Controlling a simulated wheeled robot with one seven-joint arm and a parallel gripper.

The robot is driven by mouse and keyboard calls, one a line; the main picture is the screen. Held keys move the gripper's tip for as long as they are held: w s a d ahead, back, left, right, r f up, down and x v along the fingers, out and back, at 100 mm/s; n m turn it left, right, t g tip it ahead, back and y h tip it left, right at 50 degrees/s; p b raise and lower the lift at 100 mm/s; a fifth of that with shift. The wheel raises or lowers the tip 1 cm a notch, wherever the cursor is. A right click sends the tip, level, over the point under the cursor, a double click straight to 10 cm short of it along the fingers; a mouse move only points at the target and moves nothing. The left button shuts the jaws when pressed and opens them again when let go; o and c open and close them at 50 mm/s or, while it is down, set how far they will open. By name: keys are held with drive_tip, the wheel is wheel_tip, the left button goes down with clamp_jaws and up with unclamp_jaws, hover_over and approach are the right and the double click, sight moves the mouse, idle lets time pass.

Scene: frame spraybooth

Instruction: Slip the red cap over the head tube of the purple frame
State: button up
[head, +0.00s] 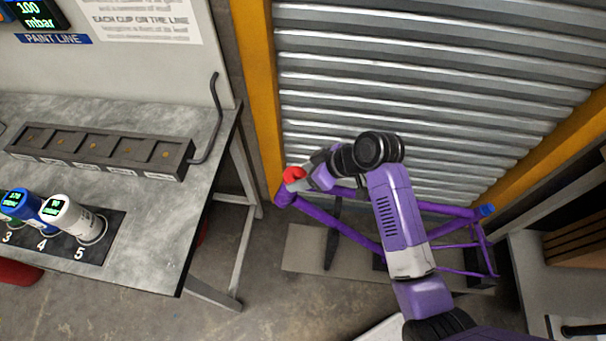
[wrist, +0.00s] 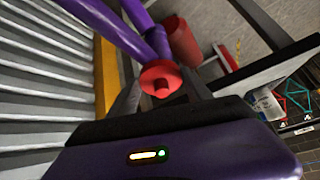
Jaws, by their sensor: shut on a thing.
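The purple frame (head: 325,219) stands low in front of the ribbed shutter. Its head tube (head: 285,199) is at the frame's left end. My gripper (head: 299,177) is shut on the red cap (head: 293,174), just above that end. In the wrist view the red cap (wrist: 160,80) sits between my fingertips, with a purple tube (wrist: 158,42) close behind it. The cap overlaps the tube's end there, and I cannot tell whether they touch. My arm hides part of the frame's middle.
A blue cap (head: 487,210) is on the frame's right end. A grey table (head: 150,215) at left bears a slotted rack (head: 100,150) and numbered cups (head: 70,220). A bent dark rod (head: 214,115) rises at the table's edge. A yellow post (head: 262,100) stands behind the cap.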

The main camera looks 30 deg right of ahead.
drive_tip(key=shift+s+f, duration=0.1)
drive_tip(key=shift+f, duration=0.05)
drive_tip(key=o, duration=1.4)
drive_tip(key=v, duration=0.7)
drive_tip(key=shift+s+d+r+b, duration=0.15)
drive_tip(key=shift+r+b, duration=0.2)
drive_tip(key=shift+b, duration=0.05)
